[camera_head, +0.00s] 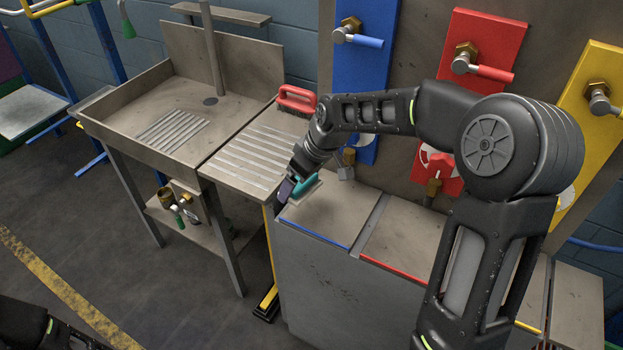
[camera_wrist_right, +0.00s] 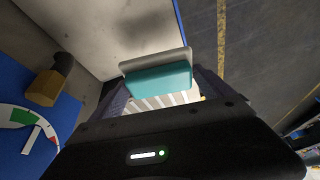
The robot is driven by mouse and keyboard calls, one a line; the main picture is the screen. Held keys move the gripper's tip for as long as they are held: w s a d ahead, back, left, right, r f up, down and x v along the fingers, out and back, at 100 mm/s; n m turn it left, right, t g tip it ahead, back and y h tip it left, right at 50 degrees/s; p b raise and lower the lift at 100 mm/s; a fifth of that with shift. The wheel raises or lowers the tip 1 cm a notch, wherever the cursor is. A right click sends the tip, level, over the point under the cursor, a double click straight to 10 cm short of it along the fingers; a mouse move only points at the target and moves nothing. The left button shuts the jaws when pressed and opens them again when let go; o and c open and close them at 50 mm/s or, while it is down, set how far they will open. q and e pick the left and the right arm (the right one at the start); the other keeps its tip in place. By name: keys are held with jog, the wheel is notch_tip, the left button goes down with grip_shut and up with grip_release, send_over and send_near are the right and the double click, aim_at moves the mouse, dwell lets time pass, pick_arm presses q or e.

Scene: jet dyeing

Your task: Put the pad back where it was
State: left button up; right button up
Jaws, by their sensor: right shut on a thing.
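My right gripper (camera_head: 291,190) is shut on the teal pad (camera_head: 304,184), which has a pale grey layer on one side. The pad is at the left part of the blue-edged steel top (camera_head: 325,214), close to the ribbed drainboard; I cannot tell whether it touches the top. In the right wrist view the pad (camera_wrist_right: 157,80) sits between the two fingers of the gripper (camera_wrist_right: 160,88), its grey layer facing away from the wrist. My left gripper is not in view; only a dark part of my left arm shows at the lower left.
A red-handled brush (camera_head: 297,101) lies at the back of the ribbed drainboard (camera_head: 258,158), beside the sink (camera_head: 170,105). Blue (camera_head: 366,65), red (camera_head: 483,62) and yellow (camera_head: 598,95) valve panels stand behind. The drainboard's middle is clear. Small bottles and a tin stand on the shelf below.

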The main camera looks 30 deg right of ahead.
jog(key=s+a+f+m+h, duration=0.2)
jog(key=a+m, duration=0.3)
jog(key=a, duration=0.1)
jog(key=shift+s+t, duration=0.3)
jog(key=shift+s, duration=0.05)
jog(key=shift+d, duration=0.1)
